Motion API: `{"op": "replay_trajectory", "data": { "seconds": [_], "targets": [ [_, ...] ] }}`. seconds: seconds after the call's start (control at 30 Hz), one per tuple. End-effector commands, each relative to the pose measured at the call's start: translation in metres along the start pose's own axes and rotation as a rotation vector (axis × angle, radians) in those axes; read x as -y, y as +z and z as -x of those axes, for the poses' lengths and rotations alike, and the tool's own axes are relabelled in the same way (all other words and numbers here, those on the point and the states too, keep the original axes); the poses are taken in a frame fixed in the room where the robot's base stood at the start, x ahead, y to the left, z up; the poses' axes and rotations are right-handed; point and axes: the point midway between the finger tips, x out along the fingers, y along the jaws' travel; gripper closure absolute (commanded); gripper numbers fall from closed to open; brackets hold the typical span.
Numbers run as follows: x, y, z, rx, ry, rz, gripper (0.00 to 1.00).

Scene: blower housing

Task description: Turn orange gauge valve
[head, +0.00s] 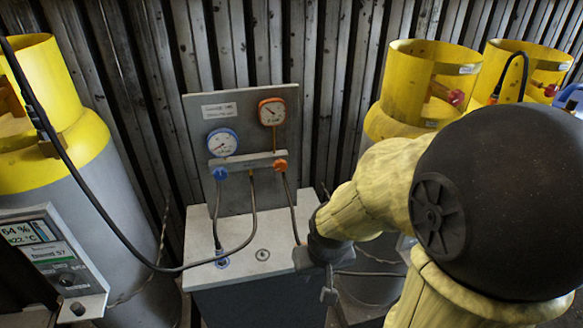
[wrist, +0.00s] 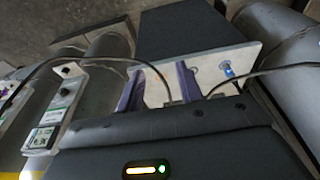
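The orange gauge (head: 272,111) is mounted at the upper right of a grey upright panel in the head view. Below it, the small orange valve knob (head: 280,165) sits at the right end of a bracket, with a dark hose hanging beneath. My gripper (head: 328,280) is lower and to the right of the knob, beside the right edge of the cabinet top and apart from the knob. The orange knob is not discernible in the wrist view.
A blue gauge (head: 222,142) and blue valve knob (head: 220,173) are left of the orange ones. The panel stands on a grey cabinet (head: 262,254). Hoses cross its front. Yellow-topped cylinders stand left (head: 38,75) and right (head: 412,85). A display unit (head: 50,252) is at lower left.

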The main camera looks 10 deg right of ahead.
Motion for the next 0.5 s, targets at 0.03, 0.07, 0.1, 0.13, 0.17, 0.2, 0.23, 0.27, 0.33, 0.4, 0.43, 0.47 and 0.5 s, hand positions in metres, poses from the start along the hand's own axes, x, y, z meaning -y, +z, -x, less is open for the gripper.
{"op": "replay_trajectory", "data": {
  "seconds": [0.03, 0.07, 0.1, 0.13, 0.17, 0.2, 0.23, 0.27, 0.33, 0.4, 0.43, 0.47, 0.5],
  "targets": [
    [0.000, 0.000, 0.000, 0.000, 0.000, 0.000, 0.64],
    [0.000, 0.000, 0.000, 0.000, 0.000, 0.000, 0.64],
    [0.000, 0.000, 0.000, 0.000, 0.000, 0.000, 0.64],
    [0.000, 0.000, 0.000, 0.000, 0.000, 0.000, 0.64],
    [0.000, 0.000, 0.000, 0.000, 0.000, 0.000, 0.64],
    [0.000, 0.000, 0.000, 0.000, 0.000, 0.000, 0.64],
    [0.000, 0.000, 0.000, 0.000, 0.000, 0.000, 0.60],
    [0.000, 0.000, 0.000, -0.001, 0.000, 0.000, 0.54],
    [0.000, -0.002, -0.003, -0.012, 0.000, -0.002, 0.40],
    [0.000, -0.008, -0.010, -0.039, 0.000, -0.008, 0.37],
    [0.000, -0.012, -0.015, -0.059, 0.000, -0.011, 0.37],
    [0.000, -0.017, -0.020, -0.084, -0.001, -0.015, 0.37],
    [0.000, -0.026, -0.027, -0.122, -0.001, -0.024, 0.37]
  ]
}}
